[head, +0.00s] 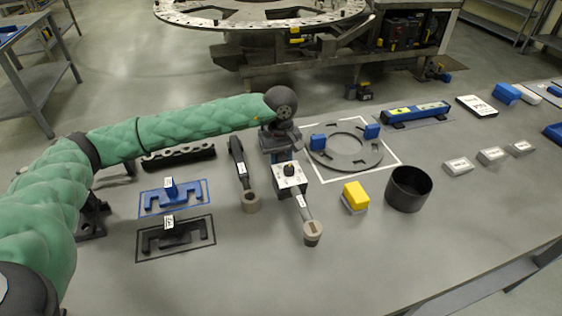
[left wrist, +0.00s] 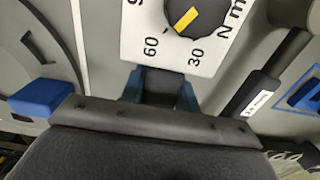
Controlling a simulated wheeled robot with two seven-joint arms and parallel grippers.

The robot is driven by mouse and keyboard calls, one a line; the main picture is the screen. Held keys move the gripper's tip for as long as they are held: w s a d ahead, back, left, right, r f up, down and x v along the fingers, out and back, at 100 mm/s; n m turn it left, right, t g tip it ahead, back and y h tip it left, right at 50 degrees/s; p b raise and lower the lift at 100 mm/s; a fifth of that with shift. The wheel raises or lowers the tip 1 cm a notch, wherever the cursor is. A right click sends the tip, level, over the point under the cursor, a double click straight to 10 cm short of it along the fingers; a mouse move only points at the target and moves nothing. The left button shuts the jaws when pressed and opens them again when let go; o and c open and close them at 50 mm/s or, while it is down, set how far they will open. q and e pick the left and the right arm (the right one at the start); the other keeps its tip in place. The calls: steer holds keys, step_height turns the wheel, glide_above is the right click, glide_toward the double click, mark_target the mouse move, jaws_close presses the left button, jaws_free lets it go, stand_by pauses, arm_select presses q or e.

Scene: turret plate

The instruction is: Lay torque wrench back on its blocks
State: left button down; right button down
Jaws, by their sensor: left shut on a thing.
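The torque wrench has a white dial box (head: 290,178) marked N m with a black knob, and a grey shaft (head: 303,208) that runs toward the front edge to a round tan-and-dark end (head: 312,233). My left gripper (head: 282,158) points down at its far end. In the left wrist view the blue fingers (left wrist: 161,92) are shut on a dark part of the wrench beside the dial plate (left wrist: 185,40). I cannot tell whether the wrench is clear of the table. Blocks under it cannot be made out. My right gripper is not in view.
A black wrench (head: 238,160) lies just left. Blue (head: 172,196) and black (head: 175,236) forked pieces lie on outlined spots. A grey ring (head: 345,165) with blue blocks, a yellow-topped block (head: 355,196) and a black cup (head: 408,188) stand right. The front table area is clear.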

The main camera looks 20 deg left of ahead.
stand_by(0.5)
arm_select(q)
steer(key=c, duration=1)
jaws_free()
steer(key=shift+o, duration=0.2)
steer(key=shift+f, duration=0.1)
steer(key=shift+r, duration=3.6)
